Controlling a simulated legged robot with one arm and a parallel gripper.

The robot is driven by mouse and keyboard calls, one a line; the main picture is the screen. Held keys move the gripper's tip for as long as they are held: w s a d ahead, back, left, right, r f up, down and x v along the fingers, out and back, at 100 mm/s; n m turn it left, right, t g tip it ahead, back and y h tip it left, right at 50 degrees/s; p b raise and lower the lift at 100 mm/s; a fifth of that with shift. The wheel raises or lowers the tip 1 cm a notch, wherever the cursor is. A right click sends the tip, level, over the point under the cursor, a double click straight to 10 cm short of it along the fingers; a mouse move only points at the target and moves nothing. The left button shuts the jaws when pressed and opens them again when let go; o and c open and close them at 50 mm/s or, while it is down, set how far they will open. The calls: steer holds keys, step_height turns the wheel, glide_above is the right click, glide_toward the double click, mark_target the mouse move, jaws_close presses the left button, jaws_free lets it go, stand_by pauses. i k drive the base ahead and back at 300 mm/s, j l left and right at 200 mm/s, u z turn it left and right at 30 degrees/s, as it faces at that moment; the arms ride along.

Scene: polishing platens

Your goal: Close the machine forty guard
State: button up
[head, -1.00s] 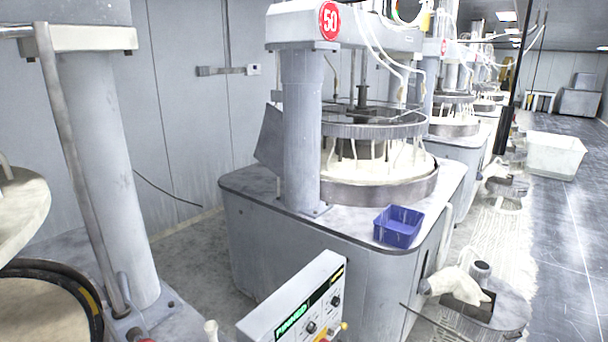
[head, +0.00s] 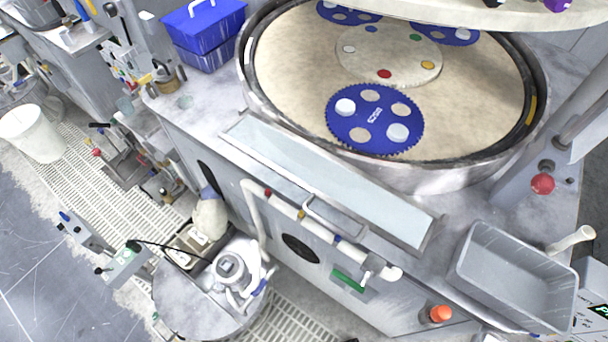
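A round polishing machine with a pale platen (head: 290,85) and a dark rim fills the upper middle of the head view. Blue toothed carriers lie on the platen, the nearest carrier (head: 374,140) showing whole. A long pale panel in a metal frame (head: 330,180), which looks like the guard, lies along the machine's front edge, beside the rim. It looks folded down away from the platen, leaving the platen's front uncovered. A bar handle (head: 333,216) is just below it. No machine number shows in this view. My gripper is not in view.
A grey tray (head: 515,275) sits at the front right, near a red knob (head: 542,183). Blue bins (head: 205,40) stand left of the platen. A round stand (head: 195,310) with equipment is in front of the machine. Open floor (head: 35,255) is at far left.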

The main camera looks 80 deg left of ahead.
mark_target(417, 253)
steer(key=u, duration=0.45)
steer(key=k+u, duration=0.15)
steer(key=u, duration=0.3)
steer(key=j+u, duration=0.1)
steer(key=u, duration=0.35)
steer(key=k+u, duration=0.1)
steer(key=u, duration=0.4)
steer(key=j+u, duration=0.15)
steer(key=u, duration=0.3)
steer(key=k+l+z, duration=0.1)
steer(key=k+z, duration=0.3)
steer(key=k+l+z, duration=0.15)
steer(key=z, duration=0.25)
